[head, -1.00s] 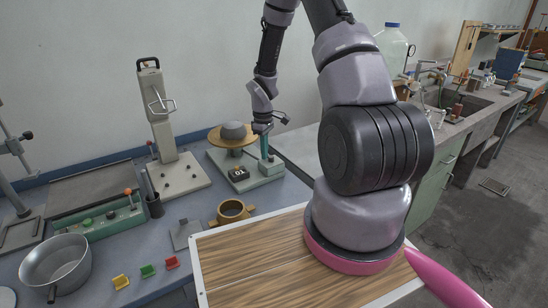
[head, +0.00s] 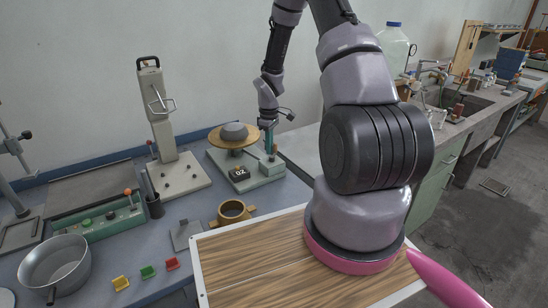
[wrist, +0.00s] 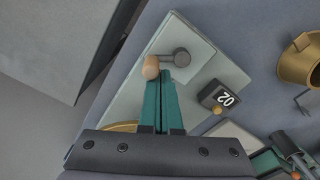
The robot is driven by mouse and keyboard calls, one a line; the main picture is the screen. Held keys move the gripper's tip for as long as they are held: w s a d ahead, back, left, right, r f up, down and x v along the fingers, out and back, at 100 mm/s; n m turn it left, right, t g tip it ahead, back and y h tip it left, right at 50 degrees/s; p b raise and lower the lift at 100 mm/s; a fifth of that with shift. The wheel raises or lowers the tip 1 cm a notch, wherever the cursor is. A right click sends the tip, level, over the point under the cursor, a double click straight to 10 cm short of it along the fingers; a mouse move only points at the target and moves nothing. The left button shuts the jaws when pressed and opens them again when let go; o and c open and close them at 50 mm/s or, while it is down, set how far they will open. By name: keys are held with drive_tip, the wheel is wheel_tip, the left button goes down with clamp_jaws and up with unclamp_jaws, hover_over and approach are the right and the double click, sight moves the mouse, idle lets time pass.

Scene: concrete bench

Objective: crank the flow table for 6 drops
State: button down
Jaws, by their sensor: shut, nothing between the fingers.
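The flow table has a pale green base (head: 262,177) and a round brass top (head: 214,138) carrying a grey mound (head: 234,132). Its counter (head: 239,173) reads 02, and the counter (wrist: 221,97) also shows in the wrist view. The crank has a dark arm (wrist: 180,57) and a wooden knob (wrist: 151,68). My gripper (head: 268,152) is over the crank end of the base. In the wrist view my gripper's teal fingers (wrist: 158,84) are together and empty, with their tips right beside the knob. I cannot tell whether they touch it.
A brass ring mould (head: 232,210) stands in front of the flow table. A tall grey press (head: 157,110) stands to its left. A metal pan (head: 56,264) and small coloured blocks (head: 147,271) lie at the front left. A wood-topped surface (head: 260,258) is nearest me.

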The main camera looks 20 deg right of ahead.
drive_tip(key=shift+s+d, duration=0.45)
drive_tip(key=shift+d, duration=0.3)
drive_tip(key=shift+s+d, duration=0.4)
drive_tip(key=shift+d, duration=0.3)
drive_tip(key=shift+s+d, duration=0.15)
drive_tip(key=shift+s, duration=0.35)
drive_tip(key=shift+s+d, duration=0.15)
drive_tip(key=shift+s, duration=1)
drive_tip(key=shift+s+a, duration=0.65)
drive_tip(key=shift+a, duration=0.15)
drive_tip(key=shift+s+a, duration=0.15)
drive_tip(key=shift+a, duration=0.5)
drive_tip(key=shift+s+a, duration=0.15)
drive_tip(key=shift+a, duration=0.45)
drive_tip(key=shift+w+a, duration=0.15)
drive_tip(key=shift+a, duration=0.5)
drive_tip(key=shift+w+a, duration=0.35)
drive_tip(key=shift+a, duration=0.15)
